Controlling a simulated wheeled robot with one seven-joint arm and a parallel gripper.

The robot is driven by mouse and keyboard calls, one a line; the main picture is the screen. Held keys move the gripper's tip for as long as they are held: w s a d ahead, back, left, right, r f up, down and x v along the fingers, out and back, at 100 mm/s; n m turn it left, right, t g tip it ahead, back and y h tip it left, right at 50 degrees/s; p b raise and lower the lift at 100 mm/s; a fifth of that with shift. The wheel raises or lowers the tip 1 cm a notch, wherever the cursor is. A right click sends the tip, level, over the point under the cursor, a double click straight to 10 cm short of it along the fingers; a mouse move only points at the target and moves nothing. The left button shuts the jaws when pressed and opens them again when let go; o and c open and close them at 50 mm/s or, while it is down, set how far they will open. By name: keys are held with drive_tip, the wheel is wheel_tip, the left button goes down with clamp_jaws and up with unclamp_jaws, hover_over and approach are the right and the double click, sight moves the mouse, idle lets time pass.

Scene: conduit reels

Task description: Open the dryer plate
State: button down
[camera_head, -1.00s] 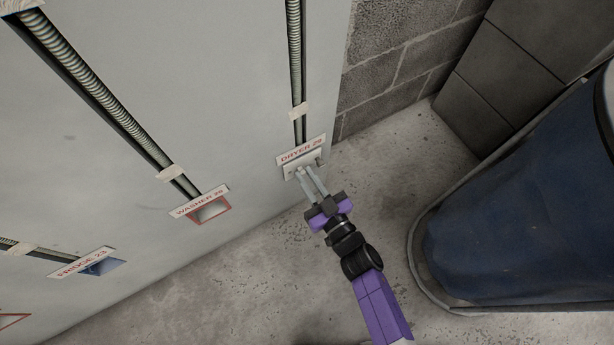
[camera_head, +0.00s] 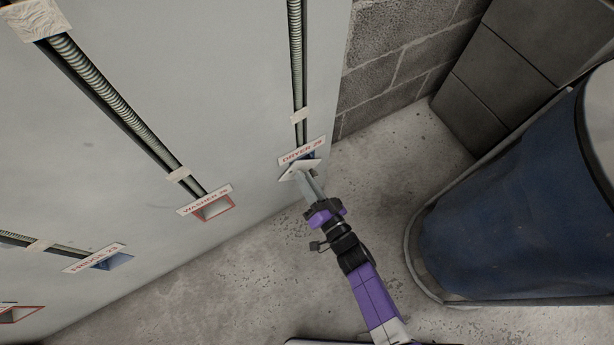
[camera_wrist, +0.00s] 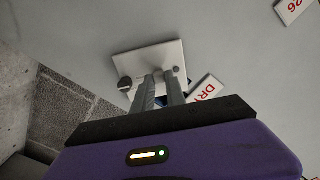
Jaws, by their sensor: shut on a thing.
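The dryer plate (camera_head: 297,170) is a small white plate below the label "DRYER 29" (camera_head: 302,151) on the pale wall panel. It stands tilted out from the wall, and a bluish opening shows behind its upper edge. In the wrist view the plate (camera_wrist: 150,60) lies just past my fingers, with a dark knob-like part at its left corner. My gripper (camera_head: 306,176) is at the plate with its fingers close together, shut on it. The wrist view also shows my gripper (camera_wrist: 160,82). The exact spot of contact is hidden by the fingers.
Left of it are the open red-framed washer box (camera_head: 213,208) and the blue fridge box (camera_head: 110,262). A large blue barrel (camera_head: 515,210) stands at the right on the concrete floor. A block wall (camera_head: 400,50) is behind.

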drive_tip(key=shift+s+a+f+m+p, duration=0.15)
drive_tip(key=shift+s+a+f+m, duration=0.1)
drive_tip(key=shift+m, duration=1.3)
drive_tip(key=shift+s+a+f+m+p, duration=0.1)
drive_tip(key=shift+a+f+m+p, duration=0.1)
drive_tip(key=shift+m, duration=1.3)
drive_tip(key=shift+s+a+f+m+p, duration=0.15)
drive_tip(key=shift+s+a+f+m, duration=0.1)
drive_tip(key=shift+m, duration=1.3)
drive_tip(key=c, duration=1.4)
unclamp_jaws()
drive_tip(key=shift+o, duration=0.2)
drive_tip(key=p+v, duration=0.2)
drive_tip(key=v, duration=0.5)
drive_tip(key=shift+s+d+p, duration=0.2)
drive_tip(key=shift+s+p, duration=0.1)
